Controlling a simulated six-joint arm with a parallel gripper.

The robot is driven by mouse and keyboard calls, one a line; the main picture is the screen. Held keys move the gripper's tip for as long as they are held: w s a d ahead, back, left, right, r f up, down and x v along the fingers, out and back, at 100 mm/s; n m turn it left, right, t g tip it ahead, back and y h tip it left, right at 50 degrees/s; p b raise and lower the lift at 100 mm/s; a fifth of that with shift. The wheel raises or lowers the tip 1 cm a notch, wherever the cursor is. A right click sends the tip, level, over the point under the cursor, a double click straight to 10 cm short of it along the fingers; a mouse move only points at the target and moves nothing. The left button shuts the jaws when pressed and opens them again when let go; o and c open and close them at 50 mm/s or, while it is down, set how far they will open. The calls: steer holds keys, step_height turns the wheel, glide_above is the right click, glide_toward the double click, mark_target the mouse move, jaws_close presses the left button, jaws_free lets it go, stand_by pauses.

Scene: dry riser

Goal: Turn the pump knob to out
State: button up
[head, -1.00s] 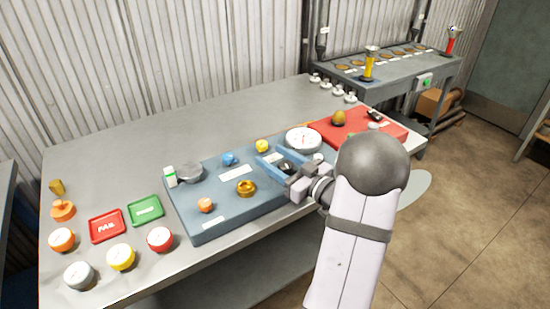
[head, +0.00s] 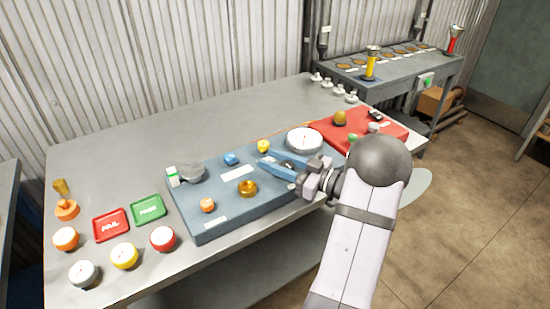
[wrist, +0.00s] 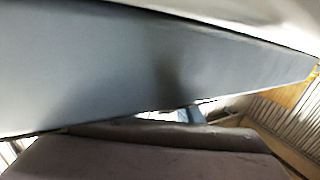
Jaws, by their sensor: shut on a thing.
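The blue pump panel (head: 215,220) lies on the grey bench. My gripper (head: 275,164) has blue fingers and is at the panel's right part, low over its top. The fingers are shut on a small dark knob (head: 287,163), one finger on each side. The fingers hide most of the knob, so I cannot read which way it points or see its marks. The wrist view is filled by a blue-grey surface close up, and the knob does not show there.
A white dial gauge (head: 304,140) is just behind my gripper. The panel also bears a brass ring (head: 247,188), a blue knob (head: 231,159) and a yellow knob (head: 264,146). The bench's back left is clear.

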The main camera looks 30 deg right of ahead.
steer(key=shift+r, duration=0.1)
steer(key=o, duration=1)
steer(key=shift+o, duration=0.2)
steer(key=shift+b+v, duration=0.5)
steer(key=shift+v, duration=3.15)
